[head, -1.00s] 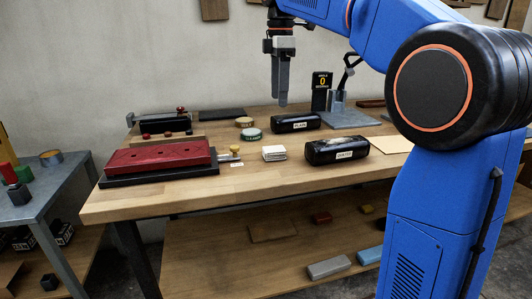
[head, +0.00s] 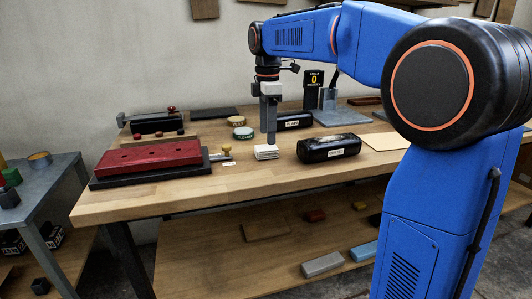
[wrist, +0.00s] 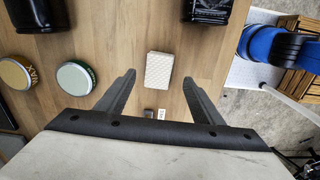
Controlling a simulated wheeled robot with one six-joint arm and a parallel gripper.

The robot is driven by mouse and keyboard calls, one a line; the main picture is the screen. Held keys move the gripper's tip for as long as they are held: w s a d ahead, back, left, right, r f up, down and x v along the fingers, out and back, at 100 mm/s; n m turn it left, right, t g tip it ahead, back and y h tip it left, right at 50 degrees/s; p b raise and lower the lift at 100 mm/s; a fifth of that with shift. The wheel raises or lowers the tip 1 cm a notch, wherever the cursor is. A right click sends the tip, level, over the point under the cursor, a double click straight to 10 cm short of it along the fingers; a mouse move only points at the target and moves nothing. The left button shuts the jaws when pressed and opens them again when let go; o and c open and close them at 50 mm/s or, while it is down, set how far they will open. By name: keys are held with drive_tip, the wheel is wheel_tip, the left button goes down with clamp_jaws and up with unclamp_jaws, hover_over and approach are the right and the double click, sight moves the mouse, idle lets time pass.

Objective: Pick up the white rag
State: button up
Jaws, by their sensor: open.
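The white rag (head: 266,152) is a small folded pale stack lying on the wooden workbench (head: 230,192). In the wrist view the rag (wrist: 159,67) lies flat on the wood, just beyond and between my fingertips. My gripper (head: 271,142) points down, just above or behind the rag in the head view. In the wrist view my gripper (wrist: 160,80) shows its two fingers spread apart with nothing between them. I cannot tell the exact height of the fingertips above the rag.
A black labelled roll (head: 329,148) lies right of the rag, and another (head: 293,121) behind. Two round tins (head: 243,132) (head: 236,121) stand behind left. A red block on a black base (head: 150,160) is at left. The bench front is clear.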

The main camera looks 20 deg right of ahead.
sight(266, 147)
drive_tip(key=shift+w+a+f, duration=0.1)
drive_tip(key=shift+f, duration=1.25)
drive_tip(key=shift+a+f, duration=0.1)
drive_tip(key=shift+f, duration=1.2)
drive_tip(key=c, duration=1.1)
drive_tip(key=shift+r, duration=0.1)
wheel_tip(266, 147, up, 10)
drive_tip(key=shift+f, duration=0.1)
